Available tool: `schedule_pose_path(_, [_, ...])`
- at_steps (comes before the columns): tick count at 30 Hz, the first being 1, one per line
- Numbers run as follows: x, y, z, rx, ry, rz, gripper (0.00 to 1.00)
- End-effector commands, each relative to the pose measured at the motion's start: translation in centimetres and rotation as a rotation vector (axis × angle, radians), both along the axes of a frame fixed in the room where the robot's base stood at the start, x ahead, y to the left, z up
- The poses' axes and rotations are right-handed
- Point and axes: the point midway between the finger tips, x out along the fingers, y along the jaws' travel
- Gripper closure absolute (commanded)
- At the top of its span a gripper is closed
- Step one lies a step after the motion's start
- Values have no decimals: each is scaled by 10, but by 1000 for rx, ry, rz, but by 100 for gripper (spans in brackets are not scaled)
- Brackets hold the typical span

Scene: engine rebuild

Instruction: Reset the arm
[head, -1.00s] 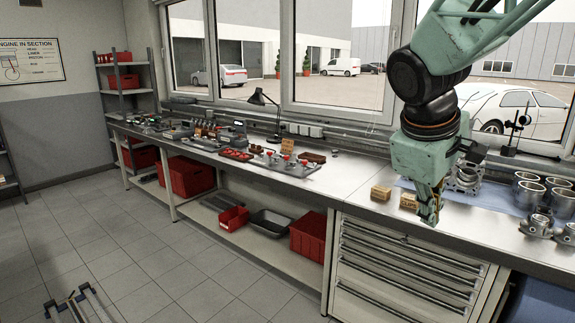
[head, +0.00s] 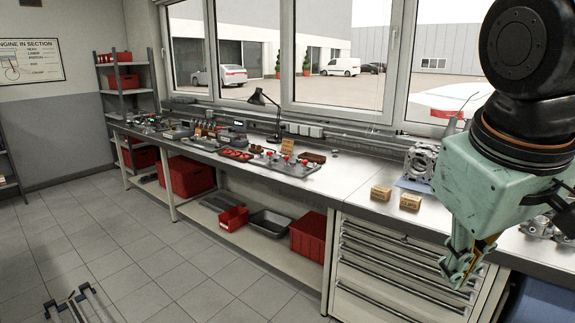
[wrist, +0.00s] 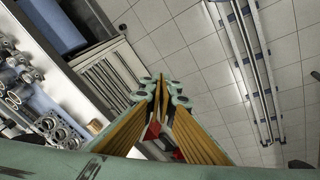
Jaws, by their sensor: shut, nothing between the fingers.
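My green gripper (head: 462,272) hangs at the right in the head view, pointing down in front of the bench's drawer unit. In the wrist view my gripper (wrist: 164,84) shows its fingers together at the tips with nothing held. Beyond them lie the drawer unit, the tiled floor and the rail. My arm's wrist fills the upper right of the head view and hides part of the bench top behind it.
The workbench (head: 345,190) runs along the windows. Two small cardboard boxes (head: 410,201) and a grey engine casting (head: 421,160) stand near my gripper. A tray with red-topped parts (head: 283,164) lies further left. Red bins (head: 308,237) sit below.

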Motion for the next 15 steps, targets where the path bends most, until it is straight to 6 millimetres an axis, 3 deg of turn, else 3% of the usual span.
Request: schedule_pose_path(15, [-86,34,-12,168,-35,-152,100])
